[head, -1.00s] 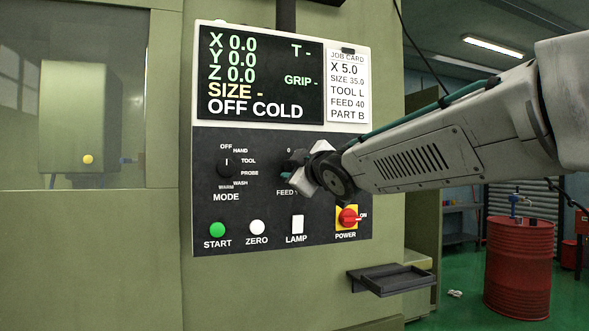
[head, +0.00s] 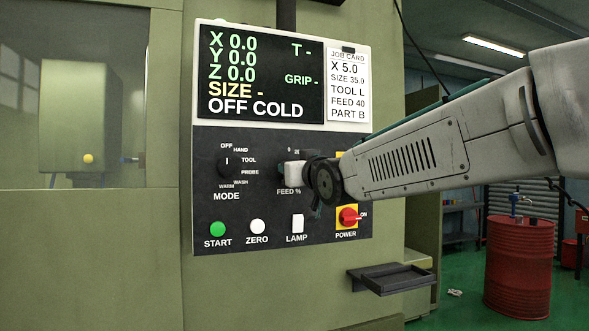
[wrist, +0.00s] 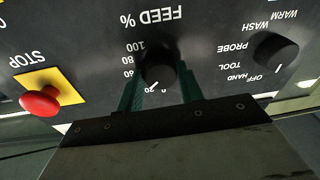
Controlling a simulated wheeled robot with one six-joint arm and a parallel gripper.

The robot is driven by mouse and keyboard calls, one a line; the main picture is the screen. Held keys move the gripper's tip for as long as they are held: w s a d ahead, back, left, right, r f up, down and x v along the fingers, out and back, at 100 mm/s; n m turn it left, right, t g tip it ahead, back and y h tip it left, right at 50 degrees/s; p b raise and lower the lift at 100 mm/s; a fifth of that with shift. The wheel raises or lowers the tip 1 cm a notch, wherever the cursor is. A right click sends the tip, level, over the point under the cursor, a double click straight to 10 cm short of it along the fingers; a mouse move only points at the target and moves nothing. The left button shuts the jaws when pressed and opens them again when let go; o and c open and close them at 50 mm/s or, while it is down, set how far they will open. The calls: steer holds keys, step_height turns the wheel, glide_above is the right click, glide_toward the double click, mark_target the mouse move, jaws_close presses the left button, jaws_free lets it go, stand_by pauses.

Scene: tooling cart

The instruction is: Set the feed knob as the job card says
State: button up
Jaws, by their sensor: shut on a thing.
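The feed knob (wrist: 158,72) is a black round knob on the dark control panel, marked FEED %. In the wrist view it sits between the two green fingers of my gripper (wrist: 162,84), which is shut on it. A white pointer mark shows on the knob's lower side, near the low end of the scale around 20; its exact setting is hard to read. In the head view my gripper (head: 291,171) covers most of the knob and its scale. The job card (head: 348,85) reads X 5.0, SIZE 35.0, TOOL L, FEED 40, PART B.
The mode knob (head: 228,162) is left of the feed knob. Below are the START button (head: 217,230), ZERO button (head: 257,227), LAMP switch (head: 298,222) and red POWER switch (head: 348,216). A red STOP button (wrist: 40,101) shows in the wrist view. The screen (head: 260,75) reads OFF COLD.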

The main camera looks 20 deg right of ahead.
steer(key=shift+f+m, duration=0.1)
steer(key=shift+m, duration=0.6)
steer(key=o, duration=1)
steer(key=shift+s, duration=0.1)
steer(key=s, duration=0.7)
steer(key=shift+s+d+f, duration=0.2)
steer(key=shift+s+f, duration=0.1)
steer(key=shift+f, duration=0.05)
